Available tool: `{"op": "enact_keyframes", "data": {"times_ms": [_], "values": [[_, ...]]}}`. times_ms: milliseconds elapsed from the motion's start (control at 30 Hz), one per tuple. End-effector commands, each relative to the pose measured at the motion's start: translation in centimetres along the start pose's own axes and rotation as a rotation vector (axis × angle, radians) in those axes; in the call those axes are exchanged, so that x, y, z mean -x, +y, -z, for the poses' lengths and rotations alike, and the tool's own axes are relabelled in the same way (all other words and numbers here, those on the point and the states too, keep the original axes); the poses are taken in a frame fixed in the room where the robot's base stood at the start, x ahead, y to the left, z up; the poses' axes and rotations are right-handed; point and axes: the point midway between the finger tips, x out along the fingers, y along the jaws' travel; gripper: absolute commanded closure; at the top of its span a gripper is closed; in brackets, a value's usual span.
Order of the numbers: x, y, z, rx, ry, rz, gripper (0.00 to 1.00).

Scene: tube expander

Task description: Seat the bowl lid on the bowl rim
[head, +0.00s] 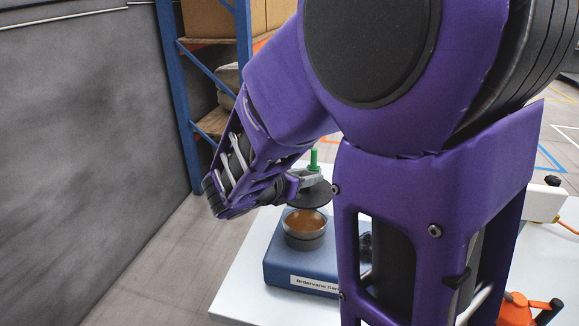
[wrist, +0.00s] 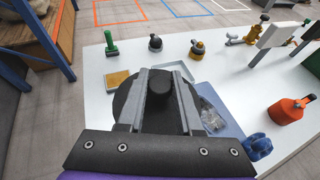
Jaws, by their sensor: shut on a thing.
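The bowl lid (head: 311,196) is a dark round disc held above the bowl in the head view. My gripper (head: 308,177) is shut on its knob. In the wrist view the black knob (wrist: 160,93) sits between the two grey fingers, with the lid's dark disc (wrist: 125,97) showing beside them. The metallic bowl (head: 304,240) with a brown inside stands on a blue base (head: 279,270) with a white label. Its front opening is uncovered, and the lid appears apart from the rim, towards the far side. In the wrist view the bowl is hidden.
The white table (wrist: 250,75) carries a green-handled tool (wrist: 110,45), small dark and yellow knobbed items, a tan square (wrist: 117,78), a pale tray (wrist: 181,70) and an orange bottle (wrist: 290,109). A blue-framed shelf (head: 178,95) stands behind. My arm hides much of the table in the head view.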

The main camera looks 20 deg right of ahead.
Motion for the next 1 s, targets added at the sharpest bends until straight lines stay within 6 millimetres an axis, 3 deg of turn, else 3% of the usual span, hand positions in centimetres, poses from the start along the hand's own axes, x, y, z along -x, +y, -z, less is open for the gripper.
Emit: {"op": "enact_keyframes", "data": {"times_ms": [367,1000], "values": [[-0.2,0.0,0.3,-0.001,0.0,-0.001,1.0],[-1.6,0.0,3.7,-0.001,0.0,-0.001,1.0]]}}
